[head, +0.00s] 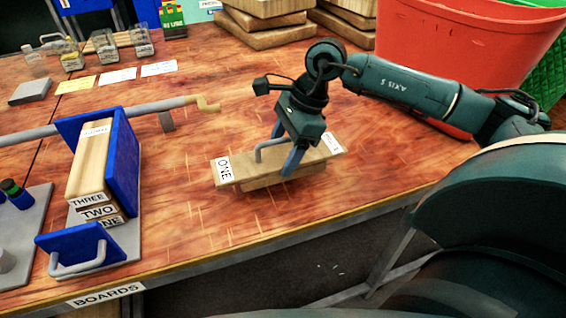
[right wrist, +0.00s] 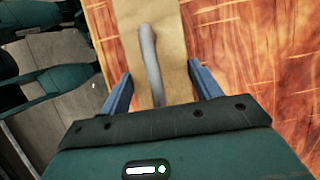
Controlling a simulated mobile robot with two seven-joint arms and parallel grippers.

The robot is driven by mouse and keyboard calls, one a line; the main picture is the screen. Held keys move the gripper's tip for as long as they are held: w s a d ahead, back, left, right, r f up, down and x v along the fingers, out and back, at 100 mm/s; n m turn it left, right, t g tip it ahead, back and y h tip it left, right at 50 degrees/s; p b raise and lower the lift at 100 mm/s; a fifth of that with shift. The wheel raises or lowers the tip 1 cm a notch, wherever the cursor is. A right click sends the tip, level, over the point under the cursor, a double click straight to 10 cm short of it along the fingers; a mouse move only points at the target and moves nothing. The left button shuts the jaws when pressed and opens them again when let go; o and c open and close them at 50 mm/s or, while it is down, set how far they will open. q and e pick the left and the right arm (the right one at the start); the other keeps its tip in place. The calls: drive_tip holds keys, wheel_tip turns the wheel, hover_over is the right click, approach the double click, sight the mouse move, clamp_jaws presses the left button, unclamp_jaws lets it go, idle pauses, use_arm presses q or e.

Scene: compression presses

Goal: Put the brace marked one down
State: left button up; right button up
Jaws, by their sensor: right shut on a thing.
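The brace marked ONE (head: 235,168) is a flat wooden bar with a grey handle on top and a second wooden piece beneath it. It is at the table's front middle, low over the wood; I cannot tell whether it touches the table. My right gripper (head: 290,160) is over the brace, shut on it, with a blue finger to each side of the handle. In the right wrist view the brace (right wrist: 175,45) and its grey handle (right wrist: 150,55) lie between the fingers of the right gripper (right wrist: 160,90). My left gripper is not in view.
A blue press (head: 125,165) holding boards labelled ONE, TWO and THREE stands to the left, its crank (head: 150,106) reaching right. A red tub (head: 460,50) and stacked boards (head: 265,22) are at the back. The table between press and brace is clear. A BOARDS label (head: 105,294) marks the front edge.

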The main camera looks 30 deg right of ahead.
sight(288, 153)
drive_tip(key=shift+f, duration=1.9)
drive_tip(key=shift+f+b, duration=0.2)
drive_tip(key=shift+b, duration=0.1)
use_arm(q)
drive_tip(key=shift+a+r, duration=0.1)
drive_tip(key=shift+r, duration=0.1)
use_arm(e)
drive_tip(key=o, duration=1.6)
drive_tip(key=shift+o, duration=0.2)
drive_tip(key=shift+r+p, duration=0.3)
drive_tip(key=shift+p, duration=0.05)
drive_tip(key=shift+d+r, duration=0.2)
drive_tip(key=shift+r, duration=0.1)
drive_tip(key=v, duration=1.1)
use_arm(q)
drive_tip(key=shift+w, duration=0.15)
use_arm(e)
drive_tip(key=shift+s+d, duration=0.1)
